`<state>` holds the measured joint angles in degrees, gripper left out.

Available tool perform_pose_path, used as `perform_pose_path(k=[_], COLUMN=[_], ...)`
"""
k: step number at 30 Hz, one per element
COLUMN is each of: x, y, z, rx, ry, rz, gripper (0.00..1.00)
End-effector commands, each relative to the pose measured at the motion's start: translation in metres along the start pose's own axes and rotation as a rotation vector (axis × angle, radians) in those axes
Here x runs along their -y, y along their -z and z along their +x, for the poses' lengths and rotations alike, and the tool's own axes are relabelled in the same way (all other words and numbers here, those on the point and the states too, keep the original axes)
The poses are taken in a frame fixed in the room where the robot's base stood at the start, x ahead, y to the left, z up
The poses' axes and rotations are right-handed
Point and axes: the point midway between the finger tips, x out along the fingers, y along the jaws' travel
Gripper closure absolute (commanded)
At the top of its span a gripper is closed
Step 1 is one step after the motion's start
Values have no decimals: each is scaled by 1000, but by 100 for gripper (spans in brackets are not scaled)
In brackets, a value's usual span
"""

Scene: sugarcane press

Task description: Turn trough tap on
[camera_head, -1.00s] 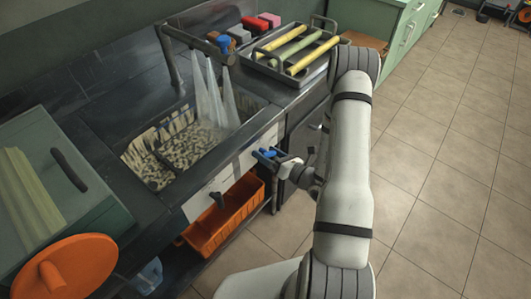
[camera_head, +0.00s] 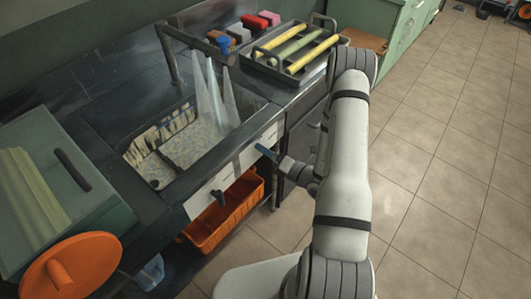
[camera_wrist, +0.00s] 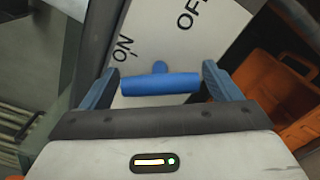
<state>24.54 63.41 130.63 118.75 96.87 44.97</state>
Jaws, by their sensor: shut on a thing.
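The tap's blue bar handle (camera_wrist: 160,84) lies across the wrist view, in front of a white panel (camera_wrist: 165,35) marked ON and OFF. My gripper (camera_wrist: 161,84) is shut on the handle, with one blue finger at each end of the bar. In the head view my gripper (camera_head: 268,154) is at the right end of the white panel on the front of the trough (camera_head: 247,121). The handle cannot be told apart from my blue fingers there. Streams of water (camera_head: 212,92) fall from the overhead pipe (camera_head: 190,40) into the trough.
An orange crate (camera_head: 228,210) sits below the panel, and a black tap (camera_head: 218,197) sticks out above it. A green-sided box (camera_head: 100,215) and an orange disc (camera_head: 70,268) are at the left. A rack of canes (camera_head: 285,62) stands behind. The tiled floor at right is clear.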

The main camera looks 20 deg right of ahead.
Motion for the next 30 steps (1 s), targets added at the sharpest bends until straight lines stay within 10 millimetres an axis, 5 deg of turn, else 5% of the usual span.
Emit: perform_pose_path(k=[6, 7, 13, 22, 30], x=[1, 1, 1, 1, 2], y=[2, 2, 1, 0, 0], z=[-1, -1, -1, -5, -44], rx=[-2, -2, -1, 1, 4], ry=[4, 4, 3, 3, 6], rz=[4, 3, 1, -1, 1], gripper=[39, 15, 0, 0, 0])
